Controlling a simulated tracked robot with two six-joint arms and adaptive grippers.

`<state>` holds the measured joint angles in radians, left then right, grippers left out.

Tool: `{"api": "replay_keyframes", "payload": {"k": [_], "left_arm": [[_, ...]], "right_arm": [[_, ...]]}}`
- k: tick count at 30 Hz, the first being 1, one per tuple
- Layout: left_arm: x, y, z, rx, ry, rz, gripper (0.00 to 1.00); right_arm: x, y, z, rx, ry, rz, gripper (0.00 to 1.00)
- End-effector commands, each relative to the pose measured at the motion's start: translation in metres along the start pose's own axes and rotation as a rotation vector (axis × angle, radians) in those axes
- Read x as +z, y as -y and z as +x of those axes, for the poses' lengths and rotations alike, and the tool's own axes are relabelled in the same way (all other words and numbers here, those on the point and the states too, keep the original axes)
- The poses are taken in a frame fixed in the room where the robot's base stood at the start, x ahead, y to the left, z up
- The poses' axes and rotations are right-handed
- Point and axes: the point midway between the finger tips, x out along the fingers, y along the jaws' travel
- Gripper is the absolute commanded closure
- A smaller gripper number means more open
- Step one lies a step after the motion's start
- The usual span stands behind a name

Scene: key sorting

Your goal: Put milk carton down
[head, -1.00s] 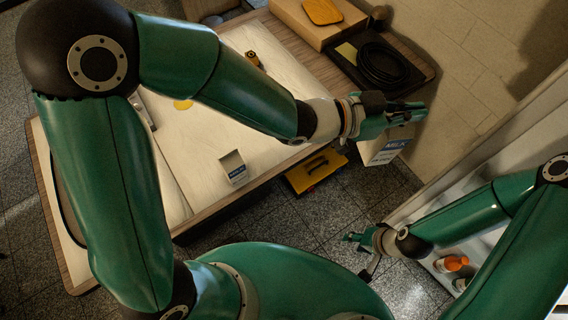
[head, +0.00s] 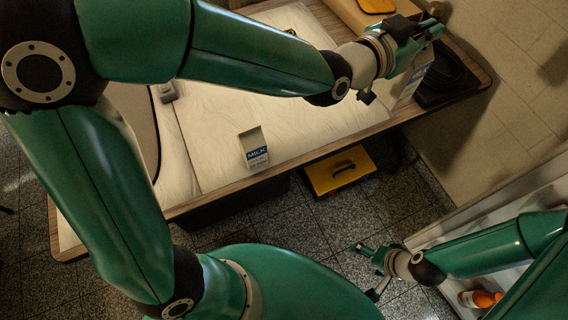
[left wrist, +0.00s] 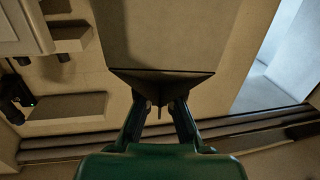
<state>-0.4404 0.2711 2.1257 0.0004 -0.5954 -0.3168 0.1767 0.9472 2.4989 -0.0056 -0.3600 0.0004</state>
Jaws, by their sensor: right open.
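My left gripper (head: 408,42) is at the right end of the table (head: 310,120), shut on the top of a milk carton. The held milk carton (head: 409,82) hangs below the gripper, partly hidden by it, at the table's right end by the dark tray. I cannot tell whether its base touches the table. In the left wrist view the two fingers (left wrist: 160,112) close on the carton's folded top, and its pale body (left wrist: 160,40) extends away. My right gripper (head: 362,268) is open and empty, low over the floor.
A dark tray (head: 428,99) with a coiled black cable (head: 448,68) lies at the right end. A yellow toolbox (head: 340,172) is below the table. An orange-topped bottle (head: 482,299) is at lower right.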

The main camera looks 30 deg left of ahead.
Motion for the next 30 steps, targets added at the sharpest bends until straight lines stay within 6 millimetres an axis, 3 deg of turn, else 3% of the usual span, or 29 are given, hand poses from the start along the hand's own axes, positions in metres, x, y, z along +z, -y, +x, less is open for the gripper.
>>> {"api": "replay_keyframes", "payload": {"k": [1, 3, 9, 12, 18, 25, 30], "left_arm": [[0.013, 0.017, -0.001, -0.066, -0.021, -0.007, 1.00], [0.020, 0.042, -0.005, -0.161, -0.034, -0.014, 1.00], [0.043, 0.107, -0.027, -0.418, -0.069, -0.021, 1.00], [0.055, 0.128, -0.039, -0.505, -0.080, -0.019, 1.00], [0.066, 0.150, -0.054, -0.596, -0.095, -0.016, 1.00], [0.070, 0.154, -0.057, -0.613, -0.096, -0.014, 1.00], [0.097, 0.154, -0.055, -0.613, -0.093, -0.013, 1.00]], "right_arm": [[0.000, -0.010, 0.028, 0.000, -0.001, 0.000, 0.09], [-0.001, -0.017, 0.048, 0.000, -0.001, 0.000, 0.09], [-0.001, -0.037, 0.102, 0.000, 0.000, 0.000, 0.09], [-0.001, -0.043, 0.119, 0.000, -0.001, 0.000, 0.09], [-0.001, -0.049, 0.136, 0.000, -0.001, 0.000, 0.09], [-0.001, -0.050, 0.138, 0.000, -0.001, 0.000, 0.09], [-0.001, -0.053, 0.148, 0.000, -0.001, 0.000, 0.09]]}}
